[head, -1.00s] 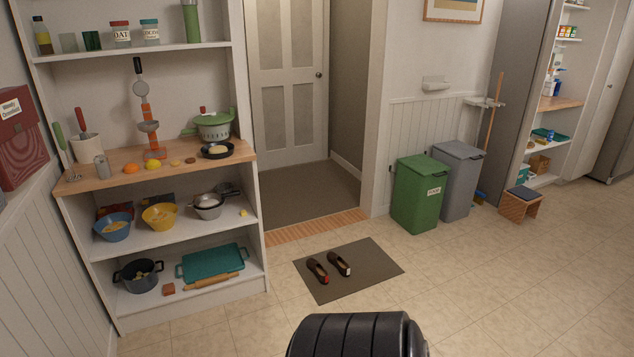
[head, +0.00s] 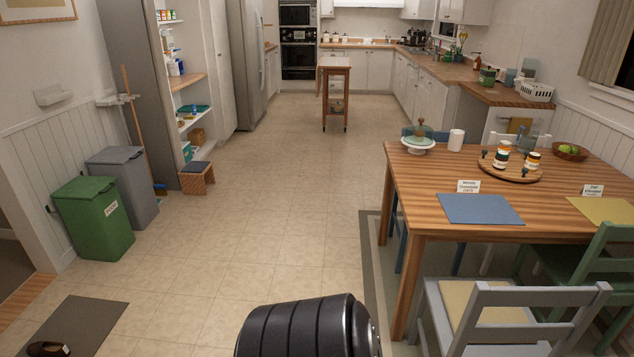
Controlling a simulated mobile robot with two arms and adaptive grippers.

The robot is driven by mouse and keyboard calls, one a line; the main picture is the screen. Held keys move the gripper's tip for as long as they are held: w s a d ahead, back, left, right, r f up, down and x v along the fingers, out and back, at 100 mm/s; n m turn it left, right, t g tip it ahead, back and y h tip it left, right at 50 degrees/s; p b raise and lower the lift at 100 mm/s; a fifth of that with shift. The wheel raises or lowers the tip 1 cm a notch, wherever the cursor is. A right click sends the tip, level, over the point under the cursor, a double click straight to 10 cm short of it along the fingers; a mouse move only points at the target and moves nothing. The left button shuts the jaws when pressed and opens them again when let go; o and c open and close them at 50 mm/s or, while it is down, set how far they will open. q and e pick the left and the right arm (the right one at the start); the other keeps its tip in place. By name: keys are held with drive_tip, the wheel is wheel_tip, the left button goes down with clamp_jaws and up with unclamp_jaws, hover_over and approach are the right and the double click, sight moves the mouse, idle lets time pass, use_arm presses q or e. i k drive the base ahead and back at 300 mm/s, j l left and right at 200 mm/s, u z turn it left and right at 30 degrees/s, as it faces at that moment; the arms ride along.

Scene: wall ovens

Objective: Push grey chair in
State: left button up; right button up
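The grey chair (head: 537,295) stands at the near side of the wooden dining table (head: 438,219), at the lower right of the head view. It has a pale yellow seat (head: 459,301) and a grey slatted back. Its seat is pulled out in front of the table edge, with the back toward me. Its lower legs are cut off by the bottom of the picture. Neither of my grippers shows; only a black ribbed part of my own body is at the bottom middle.
A green chair (head: 590,268) stands close to the right of the grey chair. Green (head: 95,218) and grey (head: 127,185) bins stand at left. The tiled floor (head: 255,190) between is clear.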

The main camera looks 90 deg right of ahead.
sight(592, 299)
drive_tip(key=z, duration=4.15)
drive_tip(key=i+l, duration=0.1)
drive_tip(key=i, duration=0.25)
drive_tip(key=i+l, duration=0.1)
drive_tip(key=i, duration=0.25)
drive_tip(key=z, duration=0.05)
